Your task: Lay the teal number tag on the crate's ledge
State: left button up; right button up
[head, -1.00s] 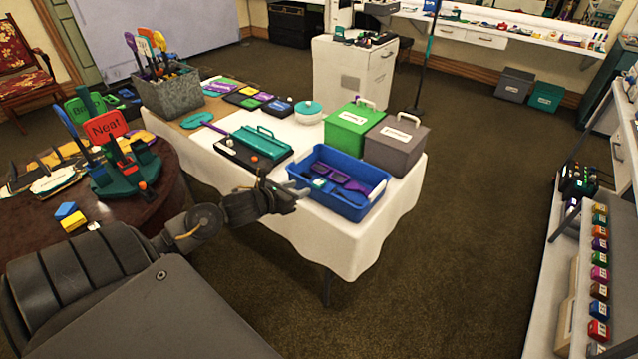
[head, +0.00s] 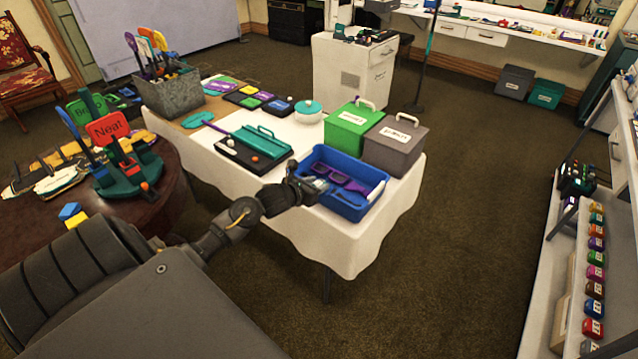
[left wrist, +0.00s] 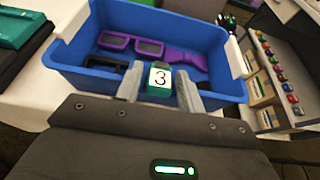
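The teal number tag (left wrist: 160,78) has a white face with a black 3. In the left wrist view it stands between the two fingers of my left gripper (left wrist: 160,88), at the near side of the blue crate (left wrist: 85,72). I cannot tell whether the fingers press on it or only stand close beside it. In the head view my left gripper (head: 318,187) is at the near left part of the blue crate (head: 345,207) and mostly covers the tag. Purple pieces (left wrist: 150,47) lie in the crate. My right gripper is not in view.
A green box (head: 350,130) and a grey box (head: 392,148) stand right behind the crate. A black tray with a teal box (head: 258,142) is to its left on the white tablecloth (head: 330,250). A round brown table (head: 165,210) is at the left.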

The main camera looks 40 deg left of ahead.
pick_arm(q)
jog(key=c, duration=0.8)
